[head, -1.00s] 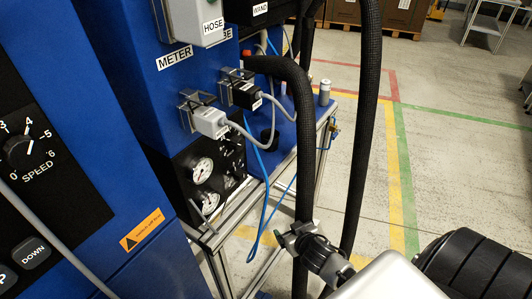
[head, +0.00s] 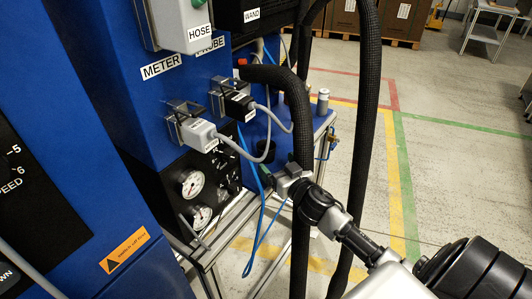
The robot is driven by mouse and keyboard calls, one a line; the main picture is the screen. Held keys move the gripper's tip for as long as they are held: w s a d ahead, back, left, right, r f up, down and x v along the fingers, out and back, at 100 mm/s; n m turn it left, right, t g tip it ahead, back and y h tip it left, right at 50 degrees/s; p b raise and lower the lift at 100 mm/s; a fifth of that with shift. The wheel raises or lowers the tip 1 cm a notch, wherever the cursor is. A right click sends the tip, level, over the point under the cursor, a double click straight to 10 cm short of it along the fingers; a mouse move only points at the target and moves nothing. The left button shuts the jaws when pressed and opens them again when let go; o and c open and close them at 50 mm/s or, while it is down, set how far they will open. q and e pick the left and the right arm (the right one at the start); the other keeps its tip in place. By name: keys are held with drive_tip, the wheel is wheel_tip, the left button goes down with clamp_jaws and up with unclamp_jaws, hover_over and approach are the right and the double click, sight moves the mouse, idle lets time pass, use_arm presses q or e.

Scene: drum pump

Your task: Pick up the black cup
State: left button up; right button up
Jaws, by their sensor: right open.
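A small black cup (head: 265,149) appears to stand on the blue top of the bench, behind the grey cable and partly hidden. My right gripper (head: 279,182) reaches in from the lower right, beside the thick black hose. It is open, small in the picture, and nothing shows held in it. It is below and slightly right of the cup in the picture, apart from it. My left gripper is out of view.
Thick black hoses (head: 364,120) hang by my right arm. A blue tube (head: 262,225) loops below the gripper. Grey and black connectors (head: 198,134) jut from the blue cabinet (head: 105,50). A silver cylinder (head: 322,101) stands on the bench. The floor at right is open.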

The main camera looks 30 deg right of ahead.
sight(272, 152)
drive_tip(key=shift+w+d, duration=0.1)
drive_tip(key=shift+w, duration=0.7)
drive_tip(key=w, duration=0.2)
drive_tip(key=w+d, duration=0.1)
drive_tip(key=w, duration=0.1)
drive_tip(key=shift+r, duration=0.25)
drive_tip(key=shift+w, duration=0.6)
drive_tip(key=shift+c, duration=0.3)
drive_tip(key=c, duration=0.9)
